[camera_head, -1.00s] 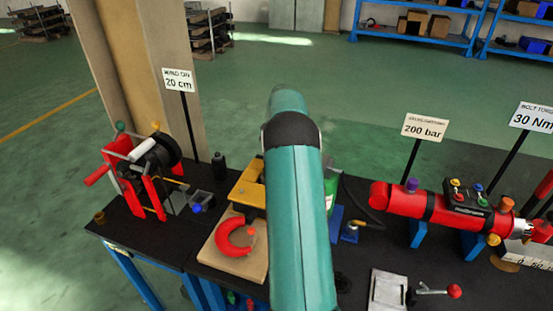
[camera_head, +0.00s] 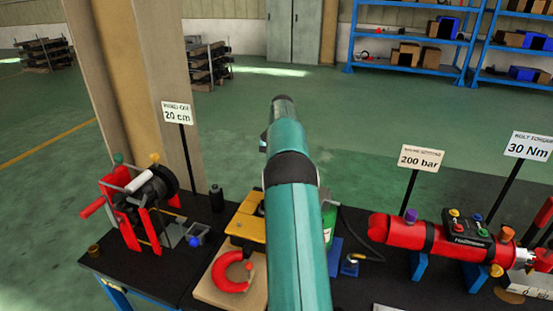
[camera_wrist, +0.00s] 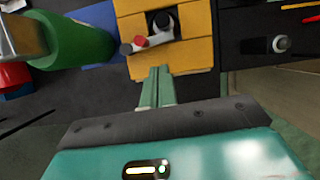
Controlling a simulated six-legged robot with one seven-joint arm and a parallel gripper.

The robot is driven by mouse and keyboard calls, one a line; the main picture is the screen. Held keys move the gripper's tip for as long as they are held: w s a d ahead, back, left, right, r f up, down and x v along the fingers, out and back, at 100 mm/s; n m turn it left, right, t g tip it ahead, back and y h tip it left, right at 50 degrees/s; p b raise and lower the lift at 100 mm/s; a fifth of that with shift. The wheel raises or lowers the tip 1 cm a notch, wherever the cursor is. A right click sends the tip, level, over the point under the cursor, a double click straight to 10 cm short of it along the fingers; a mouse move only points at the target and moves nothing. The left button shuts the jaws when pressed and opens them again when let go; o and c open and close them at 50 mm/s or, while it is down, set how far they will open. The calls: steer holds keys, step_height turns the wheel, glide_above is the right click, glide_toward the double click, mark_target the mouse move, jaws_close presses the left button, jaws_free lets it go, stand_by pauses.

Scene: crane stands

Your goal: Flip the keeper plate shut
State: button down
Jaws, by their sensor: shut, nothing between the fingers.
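A yellow block (camera_wrist: 190,52) lies at the top of the wrist view. It has a dark square opening with a grey round pin (camera_wrist: 160,20) in it. A small lever-like piece with a red part (camera_wrist: 140,41) and a dark tip lies across the block's left side; I cannot tell whether this is the keeper plate. My gripper (camera_wrist: 157,70) is shut and empty, its green fingers at the block's lower edge; contact cannot be told. In the head view my arm partly covers the yellow block (camera_head: 245,230) and hides the gripper.
A green cylinder (camera_wrist: 70,42) stands close left of the block in the wrist view. A red shackle (camera_head: 222,274) lies on a wooden board by the block. A red and black winch (camera_head: 135,205) stands left, a red hydraulic cylinder (camera_head: 410,235) right. Sign posts rise behind.

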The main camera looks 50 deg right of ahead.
steer(key=v, duration=0.4)
steer(key=shift+d+r, duration=0.1)
steer(key=shift+r, duration=0.25)
stand_by(0.4)
